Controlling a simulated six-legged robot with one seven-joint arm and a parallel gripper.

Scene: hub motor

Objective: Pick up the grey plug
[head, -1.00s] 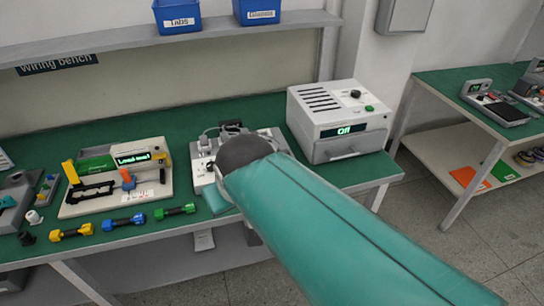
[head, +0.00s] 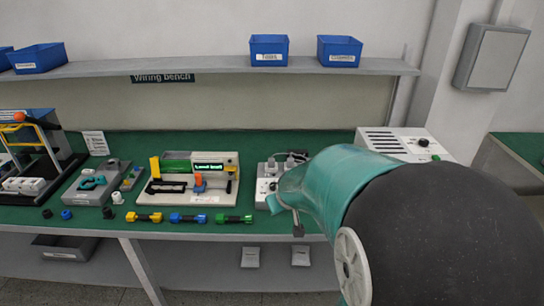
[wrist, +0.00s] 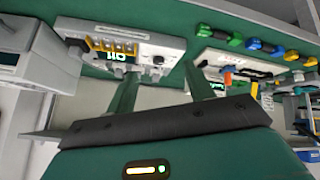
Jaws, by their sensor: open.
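No piece is clearly the grey plug. A small pale, white-grey cylinder (head: 117,198) stands on the green bench, left of the tester with a lit display, and may be it. Beside it are a blue piece (head: 66,214) and dark pieces (head: 47,213) (head: 107,212). The pale cylinder cannot be made out in the wrist view. My gripper (wrist: 161,80) is open and empty, its two fingers apart above the bench, near a grey box with a lit display. In the head view my arm hides most of it; it is well right of the pale cylinder.
Yellow (head: 143,217), blue (head: 188,218) and green (head: 234,219) connectors lie along the bench's front edge. The tester (head: 217,170) stands behind them. A grey box (head: 266,188) is partly behind my arm. A shelf (head: 215,68) with blue bins runs above.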

